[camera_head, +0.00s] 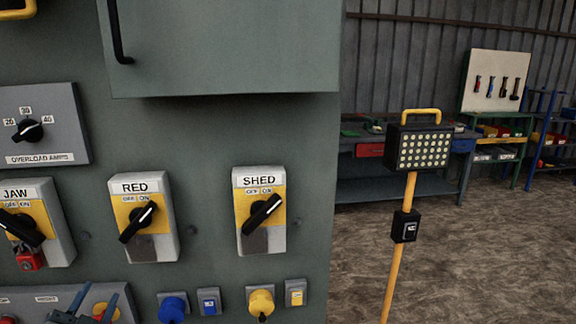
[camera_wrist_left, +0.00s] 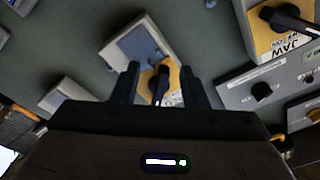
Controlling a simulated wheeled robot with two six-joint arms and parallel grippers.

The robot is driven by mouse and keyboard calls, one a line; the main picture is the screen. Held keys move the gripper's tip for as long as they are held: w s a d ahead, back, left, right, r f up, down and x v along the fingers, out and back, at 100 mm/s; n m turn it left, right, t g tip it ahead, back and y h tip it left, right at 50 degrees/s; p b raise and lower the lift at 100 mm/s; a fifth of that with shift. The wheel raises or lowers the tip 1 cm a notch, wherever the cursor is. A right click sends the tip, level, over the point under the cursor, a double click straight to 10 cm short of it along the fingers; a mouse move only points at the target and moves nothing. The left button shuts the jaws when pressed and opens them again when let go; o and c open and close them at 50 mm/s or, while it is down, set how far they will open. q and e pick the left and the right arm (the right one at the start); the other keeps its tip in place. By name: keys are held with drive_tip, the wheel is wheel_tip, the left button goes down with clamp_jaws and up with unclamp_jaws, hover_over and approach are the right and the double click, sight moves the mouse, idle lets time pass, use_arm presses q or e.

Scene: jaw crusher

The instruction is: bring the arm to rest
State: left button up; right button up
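My left gripper (camera_head: 98,296) shows at the bottom left edge of the head view, in front of the lower part of the grey-green control cabinet (camera_head: 215,130). In the left wrist view its two dark fingers (camera_wrist_left: 161,72) stand apart, so it is open. A switch with a yellow plate and dark knob (camera_wrist_left: 160,90) shows between and beyond the fingers. I cannot tell whether they touch it. Most of my left arm is out of the head view. My right gripper is in neither view.
JAW (camera_head: 49,212), RED (camera_head: 160,245) and SHED (camera_head: 277,240) switches stick out from the cabinet. A red padlock (camera_head: 29,259) hangs at JAW. A lamp on a yellow pole (camera_head: 397,260) stands right, before open floor (camera_head: 490,260) and a workbench (camera_head: 370,190).

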use_arm(q)
drive_tip(key=s+d+f+n+g+y, duration=0.15)
drive_tip(key=s+f+g, duration=0.3)
drive_tip(key=f, duration=0.45)
drive_tip(key=s+f+n+g, duration=0.3)
drive_tip(key=s+f+g, duration=0.15)
drive_tip(key=f, duration=0.45)
drive_tip(key=s+d+f+g+h, duration=0.5)
drive_tip(key=s+d+f+g, duration=0.1)
drive_tip(key=s+d+f, duration=0.5)
wheel_tip(320, 180, down, 28)
drive_tip(key=a+g, duration=0.1)
drive_tip(key=a, duration=0.2)
drive_tip(key=s+a+f+g+b, duration=0.1)
drive_tip(key=s+f, duration=1.8)
drive_tip(key=f, duration=0.1)
drive_tip(key=shift+s+f, duration=0.15)
drive_tip(key=shift+f, duration=0.15)
drive_tip(key=shift+n, duration=0.25)
